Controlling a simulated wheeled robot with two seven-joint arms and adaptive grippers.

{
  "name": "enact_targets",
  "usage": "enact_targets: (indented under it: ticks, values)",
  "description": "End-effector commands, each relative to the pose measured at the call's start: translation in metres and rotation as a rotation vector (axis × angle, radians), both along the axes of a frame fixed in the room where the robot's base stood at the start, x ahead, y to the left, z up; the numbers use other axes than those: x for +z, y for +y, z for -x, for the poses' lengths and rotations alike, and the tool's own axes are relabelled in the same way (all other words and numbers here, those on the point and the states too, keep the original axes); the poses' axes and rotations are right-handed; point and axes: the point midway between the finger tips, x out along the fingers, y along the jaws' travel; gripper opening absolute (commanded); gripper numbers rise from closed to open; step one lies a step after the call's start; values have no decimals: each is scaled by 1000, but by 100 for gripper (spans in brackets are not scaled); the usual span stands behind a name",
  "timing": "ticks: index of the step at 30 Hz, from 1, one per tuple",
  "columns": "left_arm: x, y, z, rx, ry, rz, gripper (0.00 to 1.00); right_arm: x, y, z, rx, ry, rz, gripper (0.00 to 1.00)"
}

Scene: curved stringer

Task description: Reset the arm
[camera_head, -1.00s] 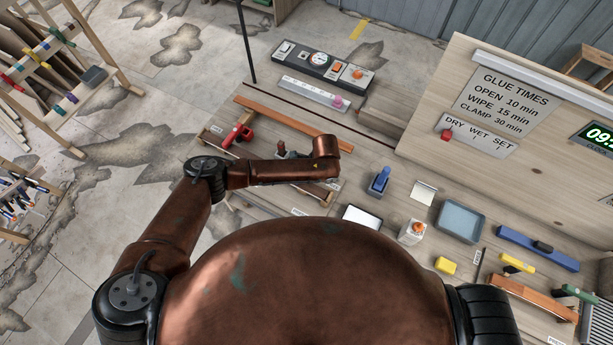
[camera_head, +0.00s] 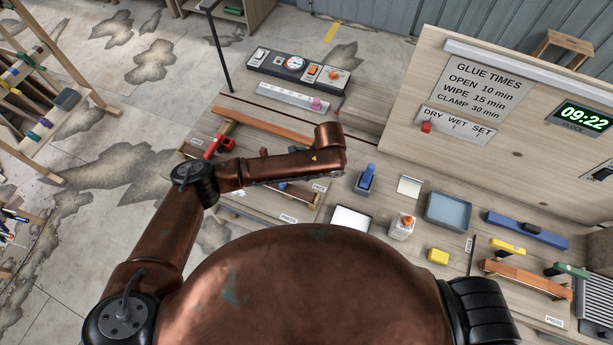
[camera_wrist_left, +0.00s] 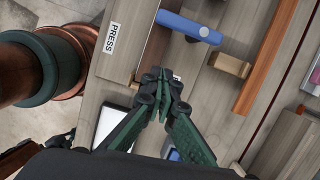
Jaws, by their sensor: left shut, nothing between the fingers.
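My left arm (camera_head: 285,168) reaches in from the left over the workbench in the head view. Its gripper is hidden there behind the arm's end. In the left wrist view my left gripper (camera_wrist_left: 163,78) has its dark green fingers together, with nothing held between them. It is above the bench, by a "PRESS" label (camera_wrist_left: 112,38) and a blue clamp-like tool (camera_wrist_left: 189,26). I cannot tell its exact height. My right gripper is in neither view.
A long wooden strip (camera_head: 262,124) and a red-handled tool (camera_head: 214,145) lie near the left arm. A blue tool (camera_head: 366,178), a white bottle (camera_head: 402,227) and a grey tray (camera_head: 449,211) stand to its right. An upright sign board (camera_head: 480,85) closes the back right.

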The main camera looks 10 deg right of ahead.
Motion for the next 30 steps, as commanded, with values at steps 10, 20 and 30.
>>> enact_targets:
  ticks: [10, 20, 30]
  values:
    - [0, 0, 0, 0, 0, 1, 0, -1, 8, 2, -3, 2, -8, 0]
    - [-17, -17, 32, 62, 44, 137, 0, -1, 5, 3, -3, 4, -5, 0]
    - [-24, -19, 76, 479, 96, 551, 0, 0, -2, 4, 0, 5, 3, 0]
